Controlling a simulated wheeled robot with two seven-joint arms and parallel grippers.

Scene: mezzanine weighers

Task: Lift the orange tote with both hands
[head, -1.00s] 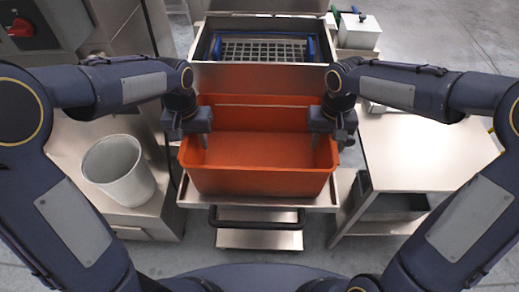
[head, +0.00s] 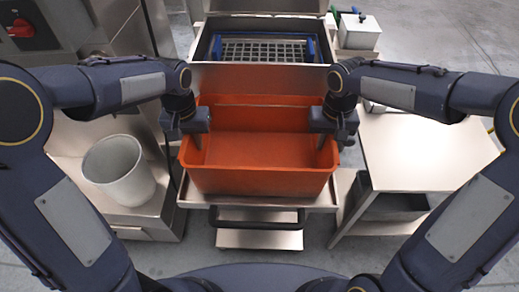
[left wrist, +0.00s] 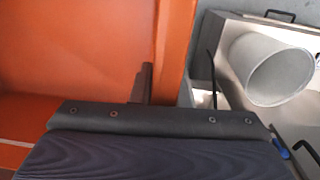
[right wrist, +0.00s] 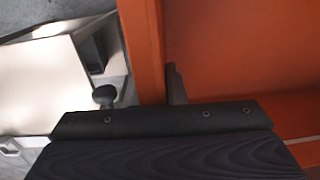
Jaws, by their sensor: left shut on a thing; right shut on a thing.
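The orange tote (head: 262,180) is empty and sits level on a low metal cart (head: 325,200) in the head view. My left gripper (head: 192,140) is at the tote's left side wall, shut on it, with one finger inside. My right gripper (head: 330,140) is shut on the right side wall in the same way. In the left wrist view, a finger lies against the tote wall (left wrist: 174,50). The right wrist view also shows a finger at the tote wall (right wrist: 142,50). The outer fingers are mostly hidden.
A grey-white bin (head: 118,170) stands on a metal surface at the left. A metal table (head: 425,150) is close on the right. Behind the tote is a metal basin with a blue-framed grate (head: 265,49). The cart has a black handle (head: 257,224) in front.

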